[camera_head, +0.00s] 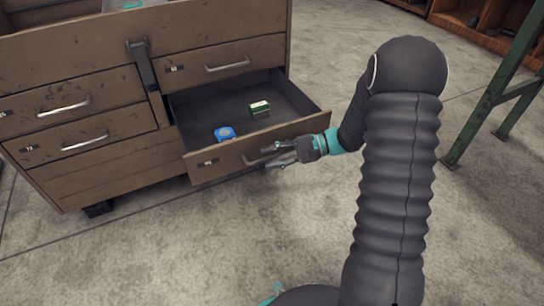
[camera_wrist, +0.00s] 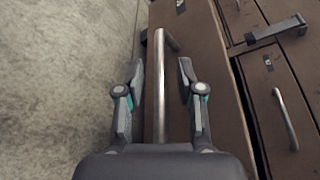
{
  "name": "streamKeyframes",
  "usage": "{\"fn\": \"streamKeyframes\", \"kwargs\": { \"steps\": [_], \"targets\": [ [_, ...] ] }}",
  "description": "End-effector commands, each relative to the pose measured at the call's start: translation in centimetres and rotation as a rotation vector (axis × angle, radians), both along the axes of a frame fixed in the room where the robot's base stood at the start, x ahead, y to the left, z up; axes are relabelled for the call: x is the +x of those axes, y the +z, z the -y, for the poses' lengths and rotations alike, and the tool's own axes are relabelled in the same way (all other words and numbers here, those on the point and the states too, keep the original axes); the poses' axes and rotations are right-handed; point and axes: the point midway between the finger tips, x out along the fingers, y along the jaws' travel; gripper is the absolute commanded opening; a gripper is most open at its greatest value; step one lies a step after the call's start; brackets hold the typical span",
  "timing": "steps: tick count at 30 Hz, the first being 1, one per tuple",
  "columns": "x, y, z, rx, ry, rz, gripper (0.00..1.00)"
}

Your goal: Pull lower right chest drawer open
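The lower right drawer (camera_head: 232,155) of the brown wooden chest is pulled well out in the head view, with its inside showing. My gripper (camera_head: 274,155) is at its front, beside the metal handle. In the wrist view the handle (camera_wrist: 161,100) runs between the two fingers of my gripper (camera_wrist: 160,78). The fingers are spread, with a gap on each side of the bar, so they do not appear to touch it. The drawer front (camera_wrist: 205,70) shows behind the handle.
A blue round item (camera_head: 225,133) and a green-and-white box (camera_head: 259,109) lie in the drawer. The other chest drawers (camera_head: 224,62) are shut. A green metal frame (camera_head: 490,95) stands at the right. The concrete floor (camera_head: 220,245) in front is clear.

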Motion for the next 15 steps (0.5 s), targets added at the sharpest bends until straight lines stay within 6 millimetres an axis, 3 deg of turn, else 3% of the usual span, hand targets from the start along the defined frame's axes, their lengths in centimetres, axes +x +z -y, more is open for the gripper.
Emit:
{"fn": "streamKeyframes", "kwargs": {
  "steps": [7, 15],
  "targets": [
    [0.1, 0.3, 1.4, 0.0, -0.004, 0.001, 0.37],
    [0.2, 1.4, 6.4, 0.0, -0.004, 0.001, 0.37]
  ]
}}
